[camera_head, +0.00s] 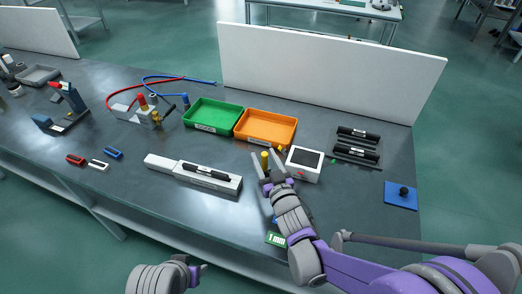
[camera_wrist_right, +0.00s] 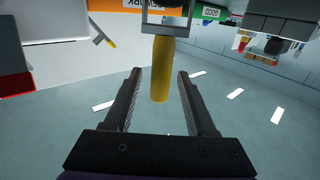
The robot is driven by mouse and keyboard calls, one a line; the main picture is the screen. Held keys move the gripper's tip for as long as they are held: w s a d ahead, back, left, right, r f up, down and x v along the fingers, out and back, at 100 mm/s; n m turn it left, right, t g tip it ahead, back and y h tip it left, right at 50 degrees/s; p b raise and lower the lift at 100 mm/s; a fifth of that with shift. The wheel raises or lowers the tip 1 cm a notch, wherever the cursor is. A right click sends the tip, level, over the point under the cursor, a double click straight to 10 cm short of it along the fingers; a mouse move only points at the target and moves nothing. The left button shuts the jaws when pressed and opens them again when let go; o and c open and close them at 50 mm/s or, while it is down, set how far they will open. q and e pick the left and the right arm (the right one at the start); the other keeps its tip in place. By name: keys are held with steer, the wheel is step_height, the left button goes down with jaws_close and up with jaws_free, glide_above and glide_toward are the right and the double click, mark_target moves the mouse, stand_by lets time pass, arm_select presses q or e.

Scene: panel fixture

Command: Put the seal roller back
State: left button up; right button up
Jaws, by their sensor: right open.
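A yellow cylindrical handle (camera_wrist_right: 160,72) with a grey fork-like bracket (camera_wrist_right: 147,29) shows in the right wrist view; it looks like the seal roller, though its roller end is not clear. My right gripper (camera_wrist_right: 163,100) is open around the handle, with a gap on both sides. In the head view the yellow handle (camera_head: 265,160) shows between the fingers of my right gripper (camera_head: 266,162), left of a white box with a dark screen (camera_head: 304,164). My left gripper (camera_head: 196,270) shows partly at the bottom edge; its jaw opening is unclear.
Green (camera_head: 212,115) and orange (camera_head: 265,127) trays stand behind the right gripper. A white block holding a black cylinder (camera_head: 206,171) lies to its left. Black cylinders on racks (camera_head: 357,153) and a blue pad (camera_head: 401,196) are at right. A white panel (camera_head: 330,70) stands behind.

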steer(key=v, duration=0.8)
